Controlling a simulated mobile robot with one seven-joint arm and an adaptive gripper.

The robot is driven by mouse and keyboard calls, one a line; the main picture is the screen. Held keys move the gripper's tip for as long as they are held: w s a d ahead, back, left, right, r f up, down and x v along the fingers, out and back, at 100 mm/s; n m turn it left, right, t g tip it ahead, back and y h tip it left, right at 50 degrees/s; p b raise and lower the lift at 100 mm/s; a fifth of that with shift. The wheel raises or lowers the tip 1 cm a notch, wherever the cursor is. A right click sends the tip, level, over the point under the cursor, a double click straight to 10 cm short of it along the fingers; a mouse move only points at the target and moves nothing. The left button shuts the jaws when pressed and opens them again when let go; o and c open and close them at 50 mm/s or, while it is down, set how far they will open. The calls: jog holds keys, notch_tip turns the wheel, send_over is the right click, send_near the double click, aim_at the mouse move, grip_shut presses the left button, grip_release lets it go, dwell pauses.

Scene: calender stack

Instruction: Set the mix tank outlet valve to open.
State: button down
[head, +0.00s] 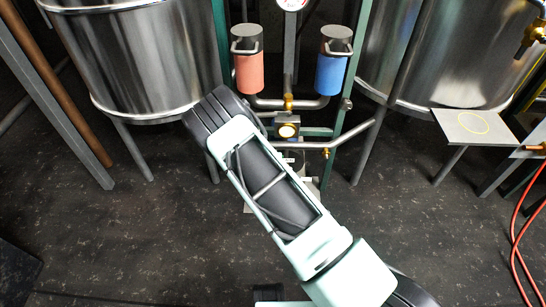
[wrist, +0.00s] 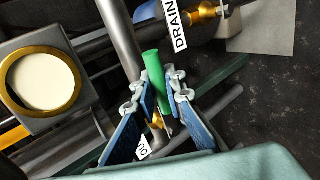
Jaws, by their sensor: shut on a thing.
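In the wrist view a green valve handle (wrist: 154,72) stands between the two blue-padded fingers of my gripper (wrist: 157,88), which is shut on it. A brass valve body (wrist: 157,121) shows just below the handle, partly hidden by the fingers. A white tag (wrist: 143,147) beside it is partly covered, so its full wording cannot be read. A grey pipe (wrist: 118,38) runs close to the handle. In the head view my arm hides the gripper and the green handle. I cannot tell from the handle alone whether the valve is open.
A square block with a brass-ringed pale round face (wrist: 42,82) is left of my gripper. A DRAIN label (wrist: 176,27) and brass fitting (wrist: 205,13) are above. Steel tanks stand left (head: 140,60) and right (head: 425,45), with red (head: 248,73) and blue (head: 330,75) canisters between.

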jog(key=shift+d, duration=0.15)
jog(key=c, duration=2)
grip_release()
jog(key=shift+o, duration=0.2)
jog(key=v, duration=1.2)
